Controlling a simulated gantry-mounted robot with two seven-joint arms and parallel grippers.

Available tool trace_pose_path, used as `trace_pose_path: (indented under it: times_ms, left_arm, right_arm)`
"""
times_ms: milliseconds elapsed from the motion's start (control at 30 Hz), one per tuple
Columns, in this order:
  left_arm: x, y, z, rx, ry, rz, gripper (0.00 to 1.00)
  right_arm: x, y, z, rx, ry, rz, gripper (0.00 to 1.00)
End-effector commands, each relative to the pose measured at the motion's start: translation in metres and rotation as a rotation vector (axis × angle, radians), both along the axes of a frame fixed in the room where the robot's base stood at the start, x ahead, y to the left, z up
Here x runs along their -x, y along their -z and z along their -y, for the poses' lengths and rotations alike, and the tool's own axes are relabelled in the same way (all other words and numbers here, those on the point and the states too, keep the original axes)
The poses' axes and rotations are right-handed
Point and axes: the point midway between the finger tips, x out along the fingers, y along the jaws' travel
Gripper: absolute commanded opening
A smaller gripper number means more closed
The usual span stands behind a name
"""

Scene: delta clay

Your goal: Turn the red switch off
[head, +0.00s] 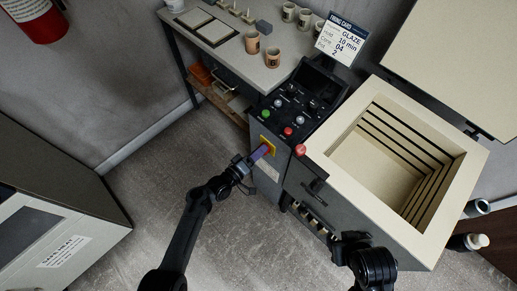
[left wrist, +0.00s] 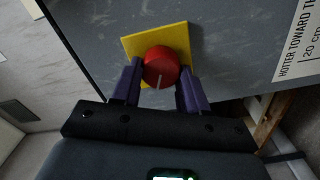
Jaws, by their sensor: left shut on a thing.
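The red switch (left wrist: 160,64) is a round knob on a yellow plate (left wrist: 180,38), fixed to the grey side of the control cabinet. A pale line on the knob points toward the bottom of the left wrist view. My left gripper (left wrist: 158,80) has its purple fingers on either side of the knob, shut on it. In the head view my left gripper (head: 263,152) reaches the yellow plate (head: 271,142) and mostly hides the knob. My right gripper (head: 352,245) is low in the head view, in front of the kiln, and its fingers are unclear.
The control panel (head: 290,110) above has several black knobs, a green button and red buttons. The open kiln (head: 320,140) stands at right. A table (head: 270,80) with cups is behind. A grey cabinet (head: 50,200) is at left, with clear floor between.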

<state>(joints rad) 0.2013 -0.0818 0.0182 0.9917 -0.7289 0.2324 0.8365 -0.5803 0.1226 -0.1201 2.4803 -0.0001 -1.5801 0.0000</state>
Motion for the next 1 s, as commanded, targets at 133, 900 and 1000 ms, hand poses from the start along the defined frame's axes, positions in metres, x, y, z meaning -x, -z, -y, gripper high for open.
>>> trace_pose_path:
  times_ms: [133, 900, 1000]
  left_arm:
    - [0.000, -0.001, 0.000, 0.099, 0.000, -0.087, 0.13]
    - [0.000, 0.002, 0.000, 0.333, 0.000, -0.285, 0.13]
    - [0.000, 0.003, 0.000, 0.333, 0.000, -0.286, 0.13]
  right_arm:
    - [0.000, -0.010, 0.001, 0.003, -0.002, -0.001, 0.44]
    - [0.000, -0.022, -0.002, -0.007, 0.004, -0.001, 0.44]
    - [0.000, -0.022, -0.002, -0.007, 0.005, -0.001, 0.44]
